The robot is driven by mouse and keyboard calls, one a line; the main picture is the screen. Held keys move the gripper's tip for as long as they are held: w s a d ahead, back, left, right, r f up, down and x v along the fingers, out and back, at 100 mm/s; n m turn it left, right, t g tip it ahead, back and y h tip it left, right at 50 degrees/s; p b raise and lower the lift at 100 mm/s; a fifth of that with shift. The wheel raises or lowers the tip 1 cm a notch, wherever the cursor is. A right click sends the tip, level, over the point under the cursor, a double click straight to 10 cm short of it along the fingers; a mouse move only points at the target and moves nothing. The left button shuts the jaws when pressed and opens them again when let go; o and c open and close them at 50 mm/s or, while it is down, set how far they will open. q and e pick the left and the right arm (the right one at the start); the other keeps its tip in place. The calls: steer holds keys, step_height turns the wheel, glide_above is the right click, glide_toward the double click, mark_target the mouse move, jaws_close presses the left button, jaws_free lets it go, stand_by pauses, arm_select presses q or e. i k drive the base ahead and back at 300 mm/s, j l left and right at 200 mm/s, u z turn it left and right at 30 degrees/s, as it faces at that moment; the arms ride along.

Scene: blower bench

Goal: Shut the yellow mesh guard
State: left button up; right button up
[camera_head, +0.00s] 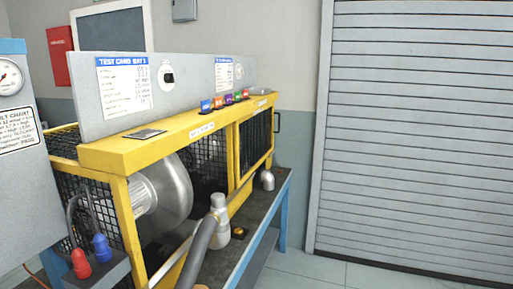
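A yellow-framed blower housing (190,129) stands on a bench. Black mesh covers its left end (75,190). A yellow-framed panel with a dark mesh or grille (255,138) is at the right part of the housing's front; it looks like the guard, but I cannot tell its hinge side or whether it stands swung out. A small dark handle (277,122) shows at its right edge. The front bay left of it is uncovered, and the silver blower (172,192) shows inside. Neither of my grippers is in view.
Red (81,264) and blue (101,248) plugs sit at lower left near a gauge panel (20,160). The floor (325,268) before the grey shutter (415,130) is clear.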

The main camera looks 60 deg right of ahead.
mark_target(239, 181)
steer(key=z, duration=2.1)
steer(key=i+l+u, duration=0.25)
steer(key=i+l, duration=0.3)
steer(key=i, duration=0.25)
steer(key=i+l+u, duration=0.25)
steer(key=i+l, duration=0.45)
